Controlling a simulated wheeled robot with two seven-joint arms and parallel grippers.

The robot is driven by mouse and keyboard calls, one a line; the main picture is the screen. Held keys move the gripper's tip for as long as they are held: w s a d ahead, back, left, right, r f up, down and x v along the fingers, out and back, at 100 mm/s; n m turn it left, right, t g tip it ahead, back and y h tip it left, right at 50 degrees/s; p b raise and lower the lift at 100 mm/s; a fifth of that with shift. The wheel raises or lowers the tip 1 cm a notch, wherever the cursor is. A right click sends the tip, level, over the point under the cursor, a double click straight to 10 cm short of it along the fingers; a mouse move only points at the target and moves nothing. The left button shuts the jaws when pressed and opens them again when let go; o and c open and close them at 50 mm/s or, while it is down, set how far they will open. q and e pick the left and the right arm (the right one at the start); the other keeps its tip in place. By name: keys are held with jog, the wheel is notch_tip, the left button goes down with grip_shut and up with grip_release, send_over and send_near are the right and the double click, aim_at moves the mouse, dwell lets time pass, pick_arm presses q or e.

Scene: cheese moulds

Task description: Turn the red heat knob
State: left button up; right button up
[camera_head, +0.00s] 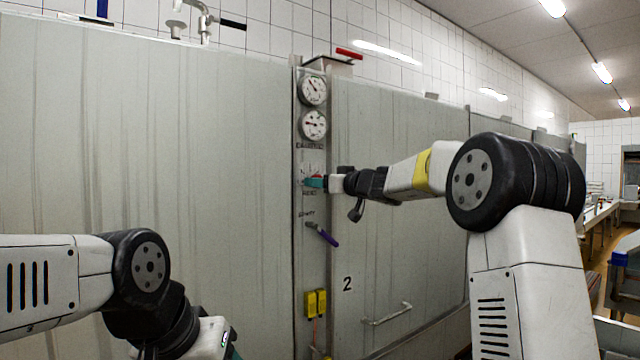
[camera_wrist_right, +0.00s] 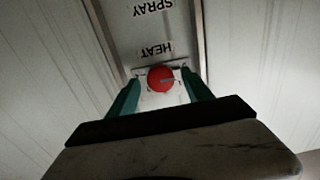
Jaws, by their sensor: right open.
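The red heat knob (camera_wrist_right: 160,78) shows in the right wrist view, on a white plate under the word HEAT. It also shows in the head view (camera_head: 317,176), partly hidden by my right gripper. My right gripper (camera_wrist_right: 158,92) is open, with one teal finger on each side of the knob. The fingertips reach the panel close to the knob's plate; I cannot tell whether they touch. In the head view my right gripper (camera_head: 316,182) is at the panel (camera_head: 312,262). My left arm is at the lower left, and its fingers are out of the frame.
Two round gauges (camera_head: 313,107) sit above the knob. Large grey tank walls (camera_head: 180,160) stand on both sides of the panel. A metal handle (camera_head: 388,315) projects at the lower right.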

jog(key=shift+w+a, duration=0.3)
jog(key=shift+w, duration=0.1)
jog(key=shift+c, duration=0.5)
grip_shut()
jog(key=shift+m, duration=0.4)
jog(key=m, duration=2.2)
jog(key=shift+f, duration=0.1)
